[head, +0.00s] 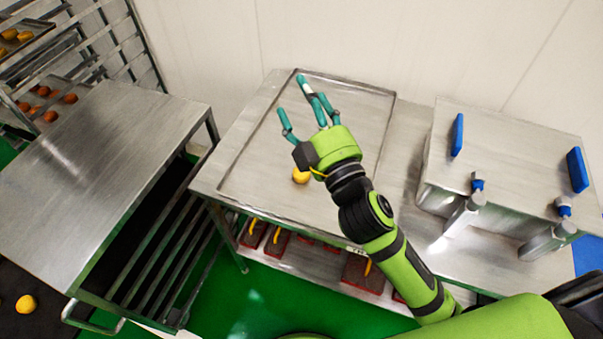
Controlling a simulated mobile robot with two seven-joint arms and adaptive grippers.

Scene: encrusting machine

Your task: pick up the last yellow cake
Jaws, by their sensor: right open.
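A small yellow cake (301,175) sits on the metal tray (245,172) on the middle table. My right gripper (305,105) is open and empty above the tray, with its fingers pointing toward the tray's far side. The cake lies just left of the gripper's palm and wrist, which may cover part of it. Another round yellow cake (26,304) lies on a dark surface at the lower left. My left gripper is not in view.
A bare metal table (105,165) stands at the left. A rack (85,45) behind it holds trays of orange and yellow cakes. A metal box (500,160) with blue handles stands at the right. Red items (277,242) sit on the shelf below the tray.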

